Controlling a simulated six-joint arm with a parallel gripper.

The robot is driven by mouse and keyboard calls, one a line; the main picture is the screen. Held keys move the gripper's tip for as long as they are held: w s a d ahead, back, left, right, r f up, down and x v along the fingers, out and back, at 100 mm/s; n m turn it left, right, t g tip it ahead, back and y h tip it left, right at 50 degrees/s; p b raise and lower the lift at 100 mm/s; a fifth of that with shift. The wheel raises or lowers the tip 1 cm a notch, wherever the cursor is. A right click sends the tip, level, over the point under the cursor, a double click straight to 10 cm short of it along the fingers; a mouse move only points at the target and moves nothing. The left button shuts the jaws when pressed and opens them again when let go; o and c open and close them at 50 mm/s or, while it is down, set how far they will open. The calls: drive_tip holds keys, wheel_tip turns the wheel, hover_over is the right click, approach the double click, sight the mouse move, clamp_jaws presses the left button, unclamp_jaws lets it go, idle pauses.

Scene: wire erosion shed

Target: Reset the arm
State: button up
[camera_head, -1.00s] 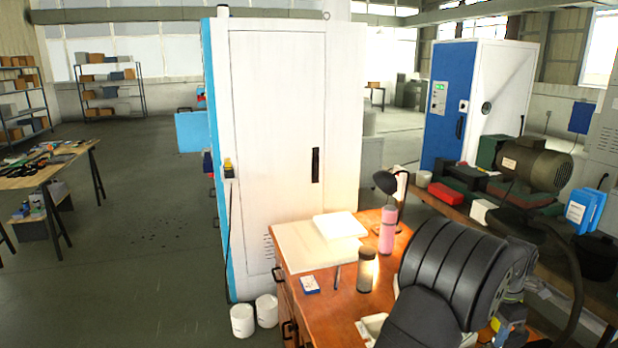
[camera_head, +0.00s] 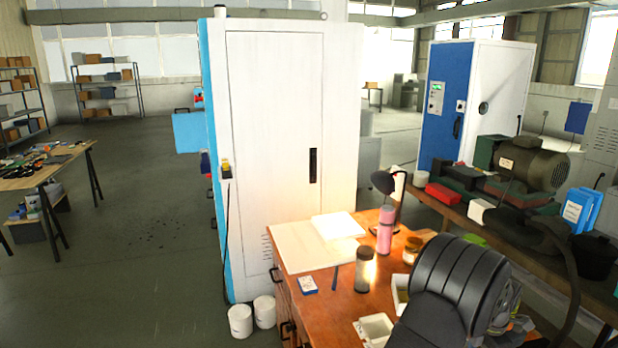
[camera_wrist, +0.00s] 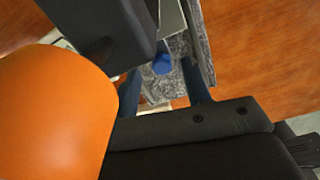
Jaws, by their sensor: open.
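My arm's black ribbed section (camera_head: 450,285) rises over the right end of the wooden desk (camera_head: 325,310) in the head view. It hides my gripper there; only small grey and orange bits show behind it. In the wrist view dark parts of my gripper (camera_wrist: 150,85) show at the top and across the bottom, standing apart with no object visibly held between them. A large smooth orange rounded shape (camera_wrist: 55,120) fills the left, very close; I cannot tell what it is. Beyond lie grey speckled pieces and a blue round part (camera_wrist: 162,64).
The desk bears a pink bottle (camera_head: 385,230), a black lamp (camera_head: 383,182), a glass jar (camera_head: 365,270), papers (camera_head: 300,254) and a white tray (camera_head: 377,328). A tall white cabinet (camera_head: 270,140) stands behind. A workbench with a motor (camera_head: 530,165) is at right. Open floor lies left.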

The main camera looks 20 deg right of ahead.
drive_tip(key=f, duration=0.2)
drive_tip(key=shift+a+f, duration=0.3)
drive_tip(key=shift+a, duration=0.1)
drive_tip(key=a, duration=0.9)
wheel_tip(320, 180, up, 17)
drive_tip(key=w+a+f+n, duration=0.1)
drive_tip(key=w+a+f, duration=0.4)
drive_tip(key=a+f, duration=0.2)
drive_tip(key=shift+w+f, duration=0.3)
drive_tip(key=shift+f, duration=0.2)
